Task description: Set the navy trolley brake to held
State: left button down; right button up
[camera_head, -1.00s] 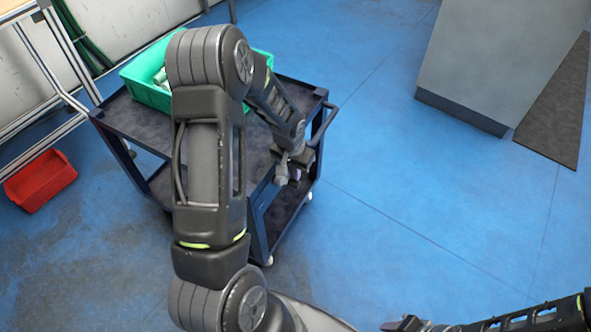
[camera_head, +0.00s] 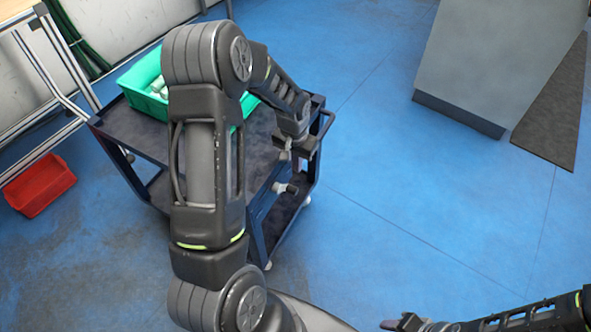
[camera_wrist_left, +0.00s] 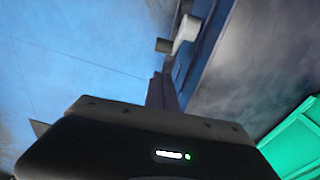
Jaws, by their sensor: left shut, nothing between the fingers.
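The navy trolley (camera_head: 262,207) stands on the blue floor, partly hidden behind my left arm. A small lever with a pale end and a dark knob (camera_head: 285,188) sticks out from its near right side, below the top deck. I take it for the brake; its setting is not readable. In the left wrist view the pale lever (camera_wrist_left: 186,32) shows beyond my fingers, beside the trolley edge. My left gripper (camera_head: 286,157) is shut and empty, just above the lever and apart from it. My right gripper (camera_head: 405,322) is at the bottom edge, its jaws unclear.
A green bin (camera_head: 141,84) with pale items sits on the trolley's top deck. A red bin (camera_head: 40,182) lies on the floor at left, by a metal frame bench (camera_head: 52,75). A grey cabinet (camera_head: 485,60) stands at upper right. The floor right of the trolley is clear.

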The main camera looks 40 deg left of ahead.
pick_arm(q)
notch_tip(320, 180, up, 8)
jog(key=s, duration=0.1)
jog(key=shift+d+f, duration=0.15)
jog(key=b, duration=0.3)
jog(key=s+t+b, duration=0.1)
jog(key=b, duration=0.3)
jog(key=shift+s+d+r+t, duration=0.2)
jog(key=shift+d+r+t, duration=0.1)
jog(key=shift+d+r, duration=0.05)
jog(key=shift+b, duration=0.3)
